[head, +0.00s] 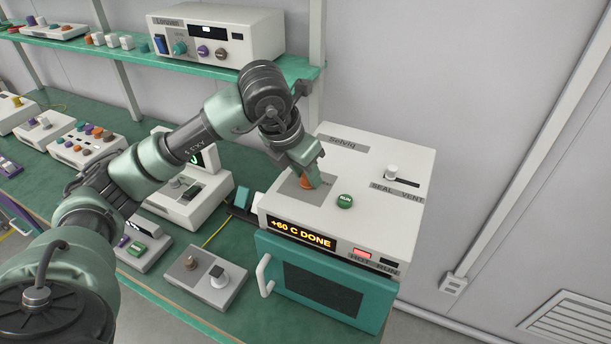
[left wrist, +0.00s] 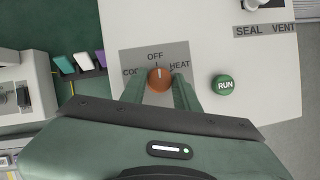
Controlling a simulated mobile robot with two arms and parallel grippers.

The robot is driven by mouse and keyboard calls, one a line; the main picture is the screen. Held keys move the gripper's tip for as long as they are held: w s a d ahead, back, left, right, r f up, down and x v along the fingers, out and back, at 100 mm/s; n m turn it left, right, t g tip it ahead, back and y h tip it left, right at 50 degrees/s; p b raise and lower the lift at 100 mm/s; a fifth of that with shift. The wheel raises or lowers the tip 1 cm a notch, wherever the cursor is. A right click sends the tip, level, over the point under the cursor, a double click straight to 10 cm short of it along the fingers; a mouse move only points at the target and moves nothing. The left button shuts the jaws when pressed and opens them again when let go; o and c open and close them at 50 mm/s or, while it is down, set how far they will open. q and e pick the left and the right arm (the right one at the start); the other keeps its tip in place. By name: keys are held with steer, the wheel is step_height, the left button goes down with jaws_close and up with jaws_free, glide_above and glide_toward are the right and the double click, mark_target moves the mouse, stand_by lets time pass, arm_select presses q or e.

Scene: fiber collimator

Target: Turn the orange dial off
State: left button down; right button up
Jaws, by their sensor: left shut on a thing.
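The orange dial (left wrist: 159,79) sits on a grey plate on top of the white oven-like unit (head: 318,219). In the left wrist view the plate carries the labels OFF at the top, HEAT at the right and a partly hidden label at the left. The dial's pale pointer mark points up, close to OFF. My left gripper (left wrist: 160,92) is shut on the dial, one finger on each side. In the head view the dial (head: 306,183) shows partly beneath my left gripper (head: 311,178). My right gripper is not in view.
A green RUN button (head: 345,201) is right of the dial. A white SEAL/VENT knob (head: 391,172) is farther back. The unit's display (head: 302,235) reads "+60 C DONE", with a red lamp (head: 362,253) beside it. A shelf (head: 130,46) with instruments runs behind.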

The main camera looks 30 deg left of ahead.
mark_target(297, 193)
arm_select(q)
steer(key=shift+r, duration=0.1)
stand_by(0.3)
steer(key=c, duration=1.1)
jaws_free()
steer(key=shift+o, duration=0.2)
steer(key=b+v, duration=0.2)
steer(key=v, duration=0.5)
steer(key=shift+r, duration=0.35)
steer(key=shift+s, duration=0.15)
